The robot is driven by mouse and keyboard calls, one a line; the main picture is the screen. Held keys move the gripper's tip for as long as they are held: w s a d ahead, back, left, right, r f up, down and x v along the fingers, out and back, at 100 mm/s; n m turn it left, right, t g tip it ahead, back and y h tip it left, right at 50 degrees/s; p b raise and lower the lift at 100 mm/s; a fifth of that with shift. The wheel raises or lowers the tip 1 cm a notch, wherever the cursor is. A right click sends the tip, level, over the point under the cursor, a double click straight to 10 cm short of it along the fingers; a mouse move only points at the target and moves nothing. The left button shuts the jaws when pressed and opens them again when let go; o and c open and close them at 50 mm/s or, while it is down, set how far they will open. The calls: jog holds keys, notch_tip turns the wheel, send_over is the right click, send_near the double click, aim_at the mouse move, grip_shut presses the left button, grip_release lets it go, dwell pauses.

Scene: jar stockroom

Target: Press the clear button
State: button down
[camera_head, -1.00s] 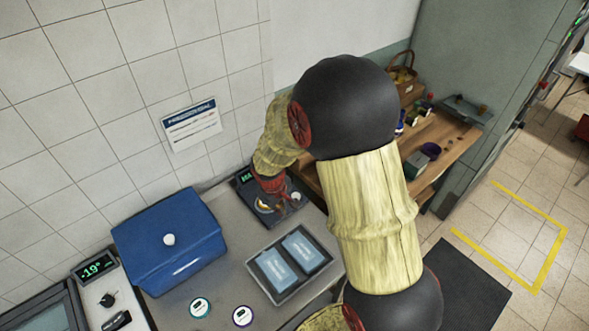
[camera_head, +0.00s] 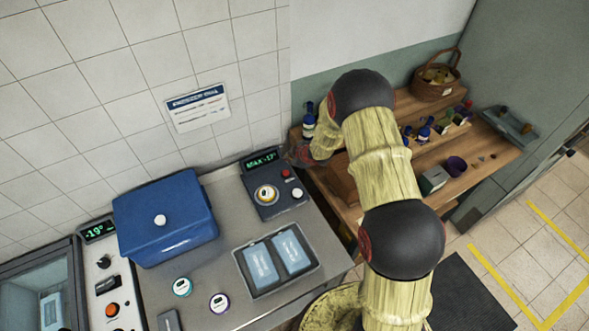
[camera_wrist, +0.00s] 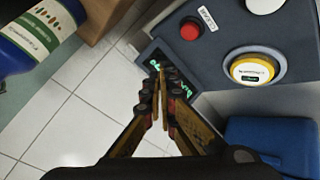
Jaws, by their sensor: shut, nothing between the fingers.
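The dark console (camera_head: 262,208) stands at the back right of the steel counter, with a lit green display (camera_head: 261,162) reading about "MAX -17". It carries a red button (camera_head: 285,173) and a white button (camera_head: 297,192). A round white-lidded, yellow-banded jar (camera_wrist: 254,70) sits on the console. My gripper (camera_wrist: 160,76) is shut and empty, its tips in front of the display and apart from the red button. In the head view my gripper (camera_head: 298,154) is just right of the display.
A blue box (camera_head: 165,215) with a white knob and a tray (camera_head: 287,287) with two blue packs stand on the counter. Two round lidded jars (camera_head: 219,302) (camera_head: 182,287) stand in front. A wooden bench (camera_head: 452,150) at right holds bottles and a basket (camera_head: 436,77).

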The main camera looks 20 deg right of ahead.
aim_at(285, 174)
jog(key=shift+w+a+r+n+y, duration=0.4)
jog(key=shift+w+a+r, duration=0.1)
jog(key=shift+a+r, duration=0.25)
jog(key=shift+f, duration=0.15)
notch_tip(285, 174, down, 9)
jog(key=b, duration=0.6)
dwell(1.1)
jog(key=shift+f+b, duration=0.25)
jog(key=shift+b, duration=0.3)
jog(key=shift+f+b, duration=0.45)
jog(key=shift+f, duration=0.05)
dwell(0.5)
jog(key=shift+r, duration=0.15)
jog(key=shift+r+p, duration=0.6)
jog(key=shift+r, duration=0.2)
